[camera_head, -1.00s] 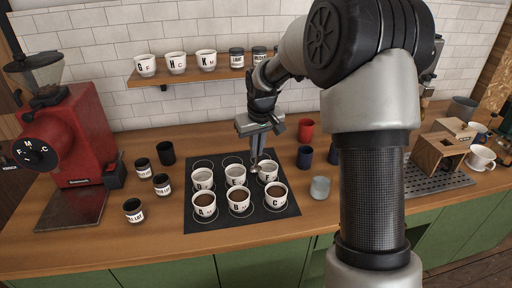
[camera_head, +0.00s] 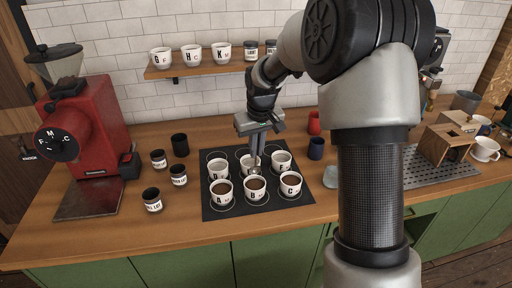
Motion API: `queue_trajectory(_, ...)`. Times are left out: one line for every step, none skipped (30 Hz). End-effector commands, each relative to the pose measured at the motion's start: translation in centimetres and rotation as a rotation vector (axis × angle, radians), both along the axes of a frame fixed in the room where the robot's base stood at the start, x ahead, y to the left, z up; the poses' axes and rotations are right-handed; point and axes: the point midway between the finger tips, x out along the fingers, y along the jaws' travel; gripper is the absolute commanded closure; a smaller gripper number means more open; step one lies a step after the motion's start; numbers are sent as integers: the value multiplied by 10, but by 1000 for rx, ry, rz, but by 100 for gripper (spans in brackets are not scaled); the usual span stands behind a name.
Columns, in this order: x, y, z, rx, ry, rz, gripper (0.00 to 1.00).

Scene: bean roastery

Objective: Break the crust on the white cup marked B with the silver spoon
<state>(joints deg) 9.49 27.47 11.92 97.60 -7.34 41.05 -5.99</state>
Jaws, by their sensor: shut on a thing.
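The white cup marked B (camera_head: 256,195) stands in the middle of the front row on a dark mat (camera_head: 235,211); a dark brown surface fills its top. I cannot tell whether the spoon touches the rim or the crust. The spoon's handle is mostly hidden by the fingers.
Cups A (camera_head: 222,198) and C (camera_head: 290,191) flank B closely; cups D (camera_head: 218,175) and F (camera_head: 283,169) stand behind. Counter in front is clear.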

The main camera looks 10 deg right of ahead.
Motion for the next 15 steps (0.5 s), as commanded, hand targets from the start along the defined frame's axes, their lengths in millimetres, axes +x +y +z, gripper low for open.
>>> queue_trajectory(-1,0,-7,0,0,0,100)
queue_trajectory(-1,0,-9,0,1,0,100)
queue_trajectory(-2,0,-12,0,1,0,100)
queue_trajectory(-3,0,-15,0,1,0,100)
queue_trajectory(-3,0,-17,0,2,0,100)
queue_trajectory(-4,0,-20,0,2,0,100)
queue_trajectory(-4,0,-23,0,1,0,100)
queue_trajectory(-4,0,-25,0,1,0,100)
queue_trajectory(-5,0,-28,0,1,0,100)
queue_trajectory(-5,0,-30,0,0,0,100)
queue_trajectory(-6,0,-33,0,0,0,100)
queue_trajectory(-6,0,-36,0,0,-1,100)
queue_trajectory(-7,0,-38,0,0,-1,100)
queue_trajectory(-6,0,-41,1,0,0,100)
queue_trajectory(-5,0,-44,0,0,0,100)
